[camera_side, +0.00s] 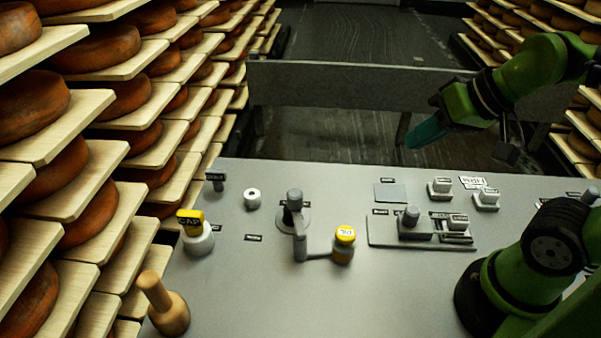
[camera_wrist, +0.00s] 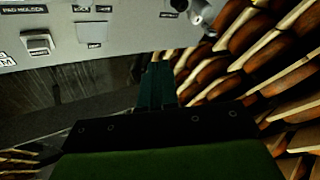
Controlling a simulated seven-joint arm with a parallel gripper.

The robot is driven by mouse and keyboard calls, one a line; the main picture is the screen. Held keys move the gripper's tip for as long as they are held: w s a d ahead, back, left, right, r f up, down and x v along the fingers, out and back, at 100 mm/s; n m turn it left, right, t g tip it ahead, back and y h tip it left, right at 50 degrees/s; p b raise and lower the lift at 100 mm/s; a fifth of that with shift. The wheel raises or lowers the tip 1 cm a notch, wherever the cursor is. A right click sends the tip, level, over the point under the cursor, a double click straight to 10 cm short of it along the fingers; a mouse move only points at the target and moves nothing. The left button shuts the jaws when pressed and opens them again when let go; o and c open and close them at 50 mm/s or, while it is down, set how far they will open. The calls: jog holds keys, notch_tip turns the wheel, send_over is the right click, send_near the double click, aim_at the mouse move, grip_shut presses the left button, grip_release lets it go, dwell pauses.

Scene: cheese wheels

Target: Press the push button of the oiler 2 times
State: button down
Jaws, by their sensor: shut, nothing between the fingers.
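A small yellow-topped bottle (camera_side: 344,240) stands near the middle of the grey panel; its tiny lettering may read "OIL". Square push buttons on pale bases sit at the panel's right: one at the back (camera_side: 440,187), one beside it to the right (camera_side: 487,198), one on the raised plate (camera_side: 457,221). I cannot tell from the labels which belongs to the oiler. My gripper (camera_side: 424,133) is shut and empty, raised above the panel's back edge and touching nothing. Its teal fingers (camera_wrist: 157,82) are together in the wrist view, where a square button (camera_wrist: 38,43) shows at upper left.
Shelves of cheese wheels (camera_side: 100,50) line the left and right. A grey rail (camera_side: 340,82) runs behind.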

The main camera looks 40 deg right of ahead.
jog(key=m+g+y, duration=0.6)
jog(key=g+y, duration=0.1)
send_over(350, 230)
notch_tip(350, 230, down, 6)
jog(key=shift+f, duration=0.2)
jog(key=shift+f, duration=4.45)
jog(key=shift+f, duration=0.1)
jog(key=shift+f, duration=0.3)
